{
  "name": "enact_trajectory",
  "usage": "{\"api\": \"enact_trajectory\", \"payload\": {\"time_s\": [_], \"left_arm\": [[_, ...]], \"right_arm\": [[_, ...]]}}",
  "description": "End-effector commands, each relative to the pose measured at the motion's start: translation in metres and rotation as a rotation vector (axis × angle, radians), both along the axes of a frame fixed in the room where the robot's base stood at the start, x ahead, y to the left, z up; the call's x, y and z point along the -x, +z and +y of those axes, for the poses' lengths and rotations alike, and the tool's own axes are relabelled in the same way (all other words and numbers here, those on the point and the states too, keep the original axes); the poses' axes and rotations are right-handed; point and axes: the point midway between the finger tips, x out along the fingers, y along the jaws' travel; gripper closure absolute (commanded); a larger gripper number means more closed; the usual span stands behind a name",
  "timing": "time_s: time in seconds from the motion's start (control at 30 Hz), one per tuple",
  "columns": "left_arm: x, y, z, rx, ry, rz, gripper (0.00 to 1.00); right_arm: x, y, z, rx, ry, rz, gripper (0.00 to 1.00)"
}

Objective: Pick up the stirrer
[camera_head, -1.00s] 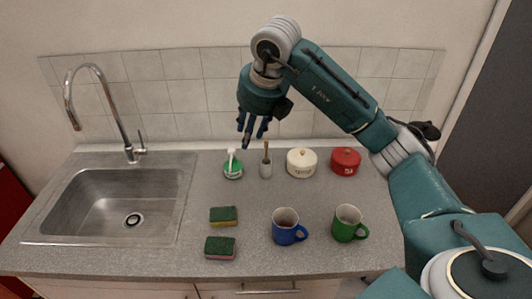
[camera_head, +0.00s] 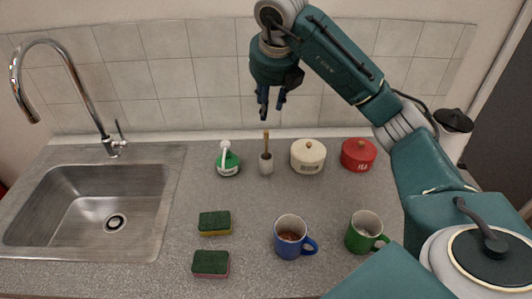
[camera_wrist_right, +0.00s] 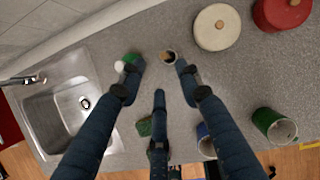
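The stirrer (camera_head: 266,142) is a thin wooden stick standing upright in a small grey cup (camera_head: 266,164) near the back of the counter. In the right wrist view the cup (camera_wrist_right: 170,59) shows from above, with the stirrer's brown end (camera_wrist_right: 166,55) in it. My right gripper (camera_head: 271,110) is open and empty, just above the stirrer's top in the head view. Its dark fingers (camera_wrist_right: 156,75) are spread apart in the wrist view, with the cup beyond the tips. My left gripper is not in view.
A cream jar (camera_head: 308,156) and red jar (camera_head: 358,155) stand right. In front are a blue mug (camera_head: 289,238), green mug (camera_head: 361,233) and two sponges (camera_head: 214,223). The sink (camera_head: 88,210) is left.

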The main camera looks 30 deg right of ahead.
Motion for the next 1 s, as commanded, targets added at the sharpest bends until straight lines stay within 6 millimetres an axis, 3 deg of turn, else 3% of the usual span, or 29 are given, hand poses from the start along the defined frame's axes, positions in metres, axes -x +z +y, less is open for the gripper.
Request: {"api": "enact_trajectory", "payload": {"time_s": [0.03,0.23,0.73,1.0], "left_arm": [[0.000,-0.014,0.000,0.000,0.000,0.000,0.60],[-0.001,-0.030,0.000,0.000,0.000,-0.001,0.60],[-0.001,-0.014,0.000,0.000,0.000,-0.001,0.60],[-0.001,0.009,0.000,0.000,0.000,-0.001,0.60]], "right_arm": [[0.000,-0.014,0.000,0.000,0.000,0.000,0.66],[0.000,-0.031,0.000,0.000,0.000,0.000,0.66],[-0.019,-0.082,-0.009,0.000,0.000,0.002,0.66],[-0.027,-0.116,-0.014,-0.001,0.001,0.005,0.66]]}}
